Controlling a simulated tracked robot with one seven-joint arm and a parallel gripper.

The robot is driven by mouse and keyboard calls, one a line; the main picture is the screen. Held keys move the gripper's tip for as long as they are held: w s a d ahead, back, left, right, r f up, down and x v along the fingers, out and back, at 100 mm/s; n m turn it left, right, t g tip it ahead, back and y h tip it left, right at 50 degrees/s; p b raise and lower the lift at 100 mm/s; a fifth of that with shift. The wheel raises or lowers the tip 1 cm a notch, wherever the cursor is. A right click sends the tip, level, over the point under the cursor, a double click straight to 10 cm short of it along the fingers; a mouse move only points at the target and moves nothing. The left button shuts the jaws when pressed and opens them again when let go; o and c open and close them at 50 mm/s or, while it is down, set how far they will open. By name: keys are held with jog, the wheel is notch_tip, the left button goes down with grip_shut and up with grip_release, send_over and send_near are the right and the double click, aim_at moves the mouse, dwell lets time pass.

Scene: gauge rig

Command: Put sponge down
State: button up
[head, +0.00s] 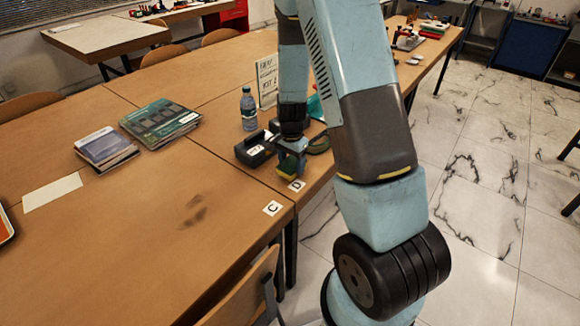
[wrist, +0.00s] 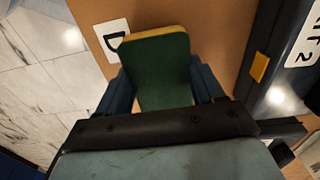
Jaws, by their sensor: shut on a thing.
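A sponge (wrist: 160,72), green with a yellow layer along one edge, is held between the fingers of my gripper (wrist: 163,88) in the wrist view. In the head view my gripper (head: 291,164) is low over the right edge of the wooden table, and the sponge (head: 286,168) shows as a small green and yellow patch at it. A white card marked D (head: 297,185) lies on the table just in front of the gripper; the card also shows beside the sponge in the wrist view (wrist: 114,36). I cannot tell whether the sponge touches the table.
A black case with a white label (head: 255,150) lies left of the gripper. A water bottle (head: 248,108) and a sign (head: 267,82) stand behind. A card marked C (head: 272,208) lies near the corner. Books (head: 160,123) lie further left; the table's middle is clear.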

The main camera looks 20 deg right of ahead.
jog(key=shift+f, duration=0.75)
jog(key=o, duration=1)
notch_tip(320, 180, up, 12)
notch_tip(320, 180, up, 18)
jog(key=n+t+y, duration=0.1)
jog(key=n+t, duration=0.2)
jog(key=n, duration=0.2)
send_over(291, 164)
jog(key=s, duration=1)
jog(key=s+r+n+t, duration=0.1)
jog(key=s+r+n, duration=0.2)
jog(key=s, duration=0.4)
jog(key=s+r+n+t+h, duration=0.1)
jog(key=s+r+n, duration=0.2)
jog(key=s+r, duration=0.2)
jog(key=s, duration=0.2)
jog(key=shift+s+r+t, duration=0.3)
jog(key=shift+s+r, duration=0.1)
